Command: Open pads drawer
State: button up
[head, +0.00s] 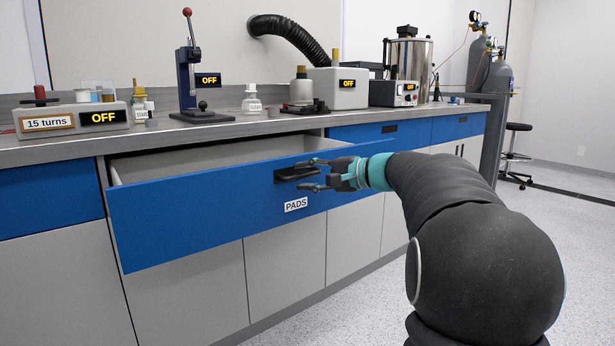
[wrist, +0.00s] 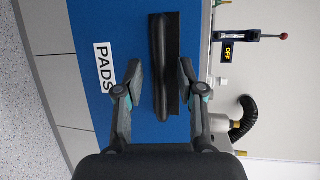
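The pads drawer (head: 200,205) has a blue front with a white PADS label (head: 296,204) and stands pulled out from the counter. Its grey inner walls show behind the front. Its black handle (head: 293,173) is on the front, above the label. My gripper (head: 312,174) is at the handle, with its fingers apart, one above and one below it. In the wrist view the handle (wrist: 162,65) lies between the two spread fingertips, with gaps on both sides. The inside bottom of the drawer is hidden.
The counter (head: 225,128) above holds a blue press (head: 190,75), a box reading 15 turns (head: 70,118), small bottles and a metal vessel (head: 410,65). Gas cylinders (head: 490,75) and a stool (head: 515,150) stand at the right. The floor (head: 585,240) at right is clear.

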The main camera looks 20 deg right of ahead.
jog(key=v, duration=1.2)
dwell(0.4)
